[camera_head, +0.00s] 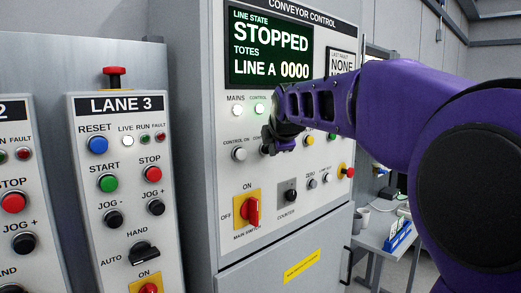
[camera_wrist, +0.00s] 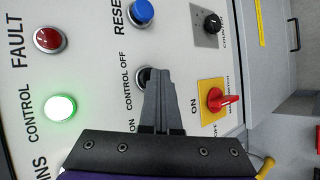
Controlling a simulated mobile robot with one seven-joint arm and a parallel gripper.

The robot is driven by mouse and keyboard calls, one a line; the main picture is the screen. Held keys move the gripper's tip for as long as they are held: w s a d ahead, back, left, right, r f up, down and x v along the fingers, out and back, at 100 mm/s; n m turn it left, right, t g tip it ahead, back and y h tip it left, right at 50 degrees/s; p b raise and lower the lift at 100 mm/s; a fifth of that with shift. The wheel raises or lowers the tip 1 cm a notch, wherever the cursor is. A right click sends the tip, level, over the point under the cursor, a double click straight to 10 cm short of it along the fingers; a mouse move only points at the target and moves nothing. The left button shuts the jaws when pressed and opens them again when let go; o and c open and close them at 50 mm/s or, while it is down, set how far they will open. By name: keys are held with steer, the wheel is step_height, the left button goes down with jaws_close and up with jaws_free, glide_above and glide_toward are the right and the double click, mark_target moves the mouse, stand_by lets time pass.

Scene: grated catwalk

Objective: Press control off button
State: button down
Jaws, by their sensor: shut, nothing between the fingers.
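The control off button is a black round button (camera_wrist: 142,76) beside the label "CONTROL OFF" in the wrist view. It is partly covered by my gripper's fingers. My gripper (camera_wrist: 160,72) is shut and empty, its tips overlapping the button's edge; I cannot tell whether they touch it. In the head view my gripper (camera_head: 272,140) is in front of the conveyor control panel (camera_head: 215,200) and hides most of the button. The green control lamp (camera_wrist: 60,107) is lit, as it also is in the head view (camera_head: 259,109). The display (camera_head: 270,45) reads STOPPED.
The control on button (camera_head: 239,154) is left of my gripper. A red main switch (camera_head: 253,211) on a yellow plate and a counter knob (camera_head: 288,196) are below. A blue reset button (camera_wrist: 141,12) is close by. The Lane 3 panel (camera_head: 125,200) stands left.

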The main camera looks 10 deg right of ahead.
steer(key=shift+w+a, duration=0.15)
steer(key=shift+w, duration=0.05)
stand_by(0.3)
steer(key=shift+s+d+b, duration=0.3)
steer(key=shift+s+d, duration=0.4)
steer(key=shift+s, duration=0.3)
steer(key=s+d+b, duration=0.1)
steer(key=s, duration=0.1)
steer(key=s+d+b, duration=0.2)
stand_by(0.4)
steer(key=shift+r, duration=0.1)
stand_by(0.4)
